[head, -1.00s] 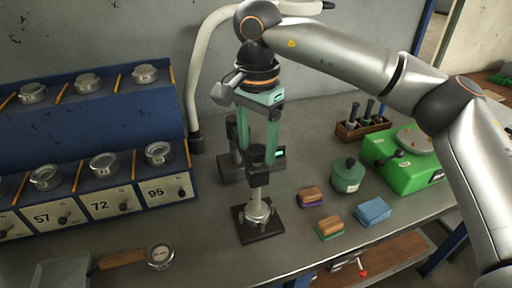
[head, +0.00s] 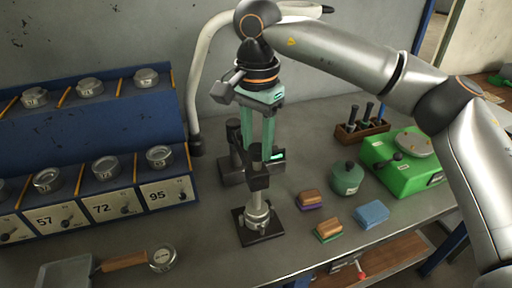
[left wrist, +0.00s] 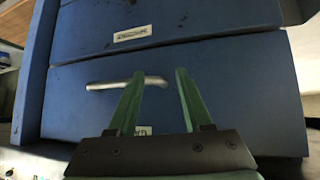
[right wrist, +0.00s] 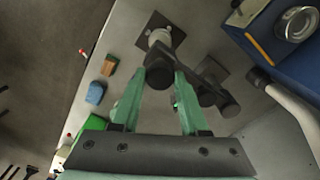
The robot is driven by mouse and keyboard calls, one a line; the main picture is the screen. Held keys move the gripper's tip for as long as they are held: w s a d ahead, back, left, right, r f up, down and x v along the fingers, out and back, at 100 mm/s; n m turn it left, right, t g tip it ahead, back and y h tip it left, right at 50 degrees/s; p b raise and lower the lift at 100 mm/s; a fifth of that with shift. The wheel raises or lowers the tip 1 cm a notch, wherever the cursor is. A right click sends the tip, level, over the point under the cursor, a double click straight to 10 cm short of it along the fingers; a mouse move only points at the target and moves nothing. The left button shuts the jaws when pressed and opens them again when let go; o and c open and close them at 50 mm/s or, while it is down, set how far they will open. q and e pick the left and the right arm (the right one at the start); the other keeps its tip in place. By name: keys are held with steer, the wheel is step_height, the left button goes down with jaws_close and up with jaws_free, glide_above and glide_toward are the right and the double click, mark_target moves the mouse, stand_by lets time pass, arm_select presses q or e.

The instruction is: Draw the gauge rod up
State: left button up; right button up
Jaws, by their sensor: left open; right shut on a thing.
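The gauge rod (head: 257,199) stands upright on a dark square base (head: 268,237) on the bench, with a dark knob-like head (head: 259,180) at its top. My right gripper (head: 267,160) reaches down from above with green fingers, shut on this head. In the right wrist view the dark round head (right wrist: 160,76) sits between the fingertips, and the pale fitting and the base plate (right wrist: 176,37) lie beyond it. The rod's lower end is hidden in the fitting. My left gripper (left wrist: 155,76) is open and empty in front of a blue drawer front with a metal handle (left wrist: 128,83).
A dark post (head: 236,145) stands close behind the rod. A blue rack (head: 90,120) with round tins is at left. A green pot (head: 346,178), sponge-like blocks (head: 328,230) and a green scale (head: 395,165) stand at right. A wooden-handled pan (head: 125,261) lies in front.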

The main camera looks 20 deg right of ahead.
steer(key=shift+r+p, duration=2.1)
steer(key=shift+r, duration=1.6)
steer(key=o, duration=1.1)
steer(key=shift+f, duration=0.1)
steer(key=shift+r, duration=3.05)
